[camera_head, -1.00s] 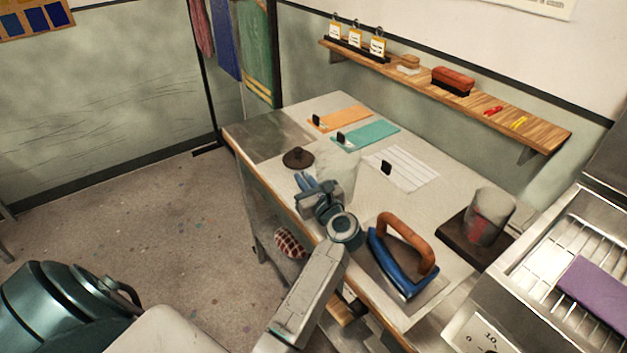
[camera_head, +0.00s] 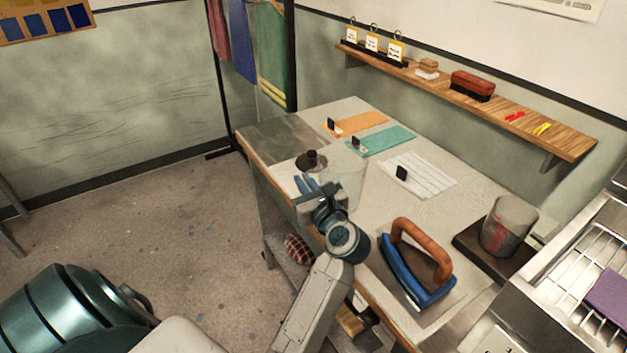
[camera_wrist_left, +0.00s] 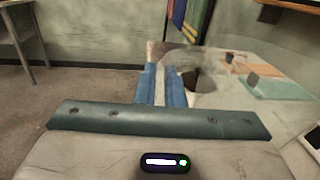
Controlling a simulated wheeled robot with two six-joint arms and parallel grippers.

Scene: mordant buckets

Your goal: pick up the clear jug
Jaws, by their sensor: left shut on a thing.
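The clear jug (camera_head: 350,175) is see-through and faint, near the table's left edge in the head view. In the left wrist view its clear wall (camera_wrist_left: 225,100) spreads right of the fingers. My left gripper (camera_head: 306,184) is at the jug's left side, its blue fingers shut on it. The fingers also show in the wrist view (camera_wrist_left: 162,86), close together with a thin pale strip between them. Whether the jug touches the tabletop I cannot tell. My right gripper is out of view.
A dark lid-like piece (camera_head: 311,160) lies behind the jug. A blue iron with a brown handle (camera_head: 418,272) stands in front. A beaker with red marks (camera_head: 508,228) sits on a dark plate at right. Orange, teal and white cards lie behind on the table (camera_head: 440,215).

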